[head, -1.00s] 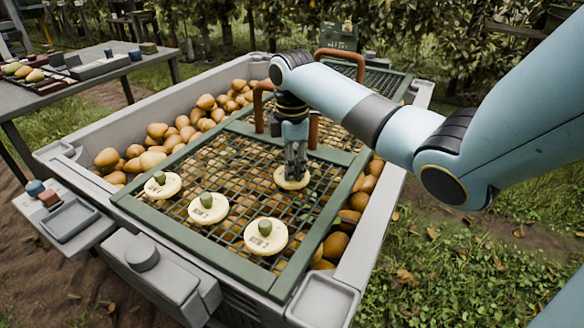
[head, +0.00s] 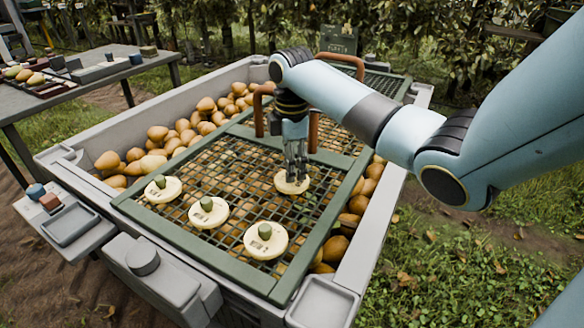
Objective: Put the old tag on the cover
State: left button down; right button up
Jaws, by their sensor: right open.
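The cover is a green-framed mesh panel (head: 203,260) lying over a bin of pears. Several round cream tags with green knobs lie on it: one at the left (head: 172,191), one in the middle (head: 221,213) and one at the front (head: 278,240). A further cream tag (head: 284,183) lies on the mesh under my right gripper (head: 294,176). The gripper points down, open, its fingertips at or just above that tag. Which tag is the old one I cannot tell. My left gripper is out of view.
The grey bin (head: 110,125) holds many pears (head: 165,140) around the cover. Two brown handles (head: 259,105) rise from the cover near my right gripper. A side shelf with a tray (head: 70,223) is at the left, and an empty grey tray (head: 322,300) at the front corner. A table (head: 150,62) stands at the back left.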

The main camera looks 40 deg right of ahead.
pick_arm(q)
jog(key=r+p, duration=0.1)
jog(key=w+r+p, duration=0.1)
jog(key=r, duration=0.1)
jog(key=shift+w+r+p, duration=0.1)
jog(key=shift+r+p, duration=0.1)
jog(key=shift+p, duration=0.2)
pick_arm(e)
notch_tip(320, 180, up, 11)
jog(key=shift+f, duration=0.2)
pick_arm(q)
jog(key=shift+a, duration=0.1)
